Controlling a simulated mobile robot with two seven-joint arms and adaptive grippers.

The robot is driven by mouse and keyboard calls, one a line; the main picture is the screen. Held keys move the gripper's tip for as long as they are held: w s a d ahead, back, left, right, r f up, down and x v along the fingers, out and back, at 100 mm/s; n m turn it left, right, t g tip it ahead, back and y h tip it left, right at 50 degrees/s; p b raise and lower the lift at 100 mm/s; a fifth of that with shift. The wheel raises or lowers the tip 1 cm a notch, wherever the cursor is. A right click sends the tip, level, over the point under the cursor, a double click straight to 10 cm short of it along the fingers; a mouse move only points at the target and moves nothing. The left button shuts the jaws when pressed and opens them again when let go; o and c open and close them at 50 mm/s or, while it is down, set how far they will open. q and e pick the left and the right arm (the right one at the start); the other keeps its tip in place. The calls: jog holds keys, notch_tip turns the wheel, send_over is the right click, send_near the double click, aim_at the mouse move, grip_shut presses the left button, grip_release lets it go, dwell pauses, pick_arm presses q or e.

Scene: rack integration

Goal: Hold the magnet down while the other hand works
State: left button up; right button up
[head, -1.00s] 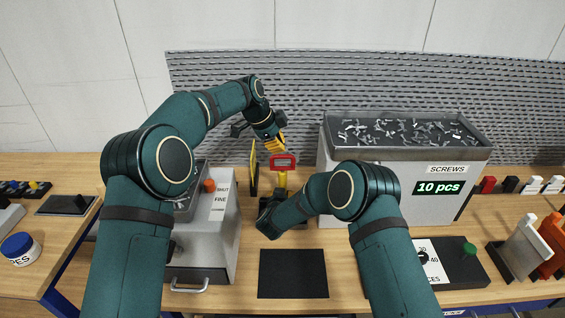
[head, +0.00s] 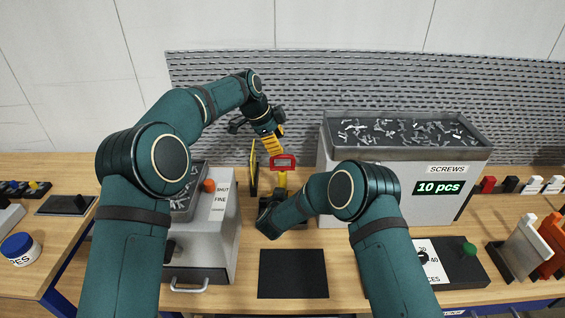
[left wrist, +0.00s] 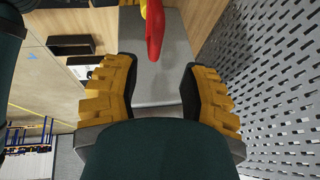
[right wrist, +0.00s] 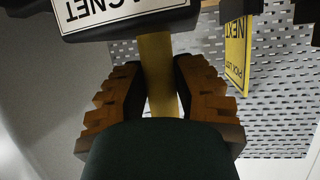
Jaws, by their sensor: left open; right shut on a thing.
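The magnet device has a red frame (head: 283,161) on a yellow post (head: 282,181), behind the black mat. In the right wrist view its dark head carries a white label (right wrist: 115,10) reading MAGNET, upside down. My right gripper (right wrist: 157,82) is shut on the yellow post just below that head; in the head view my right forearm largely hides it. My left gripper (head: 271,142) is open and empty, a little above and left of the red frame. In the left wrist view the red part (left wrist: 155,38) shows ahead between the spread fingers (left wrist: 155,85), apart from them.
A yellow card (head: 254,168) stands left of the post. A grey SCREWS bin (head: 405,165) stands on the right, a grey box with an orange knob (head: 209,185) on the left. The black mat (head: 292,273) in front is bare. A perforated panel (head: 300,75) rises behind.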

pick_arm(q)
jog(key=v, duration=1.1)
jog(key=shift+w+d+f+y, duration=0.4)
jog(key=shift+d+f+y, duration=0.4)
jog(key=shift+f, duration=1.6)
jog(key=shift+w+d+f+y, duration=0.4)
jog(key=shift+d+f+y, duration=0.4)
jog(key=shift+f, duration=1.65)
jog(key=shift+w+d+f+y, duration=0.35)
jog(key=shift+d+f+y, duration=0.4)
jog(key=shift+f, duration=1.65)
grip_shut()
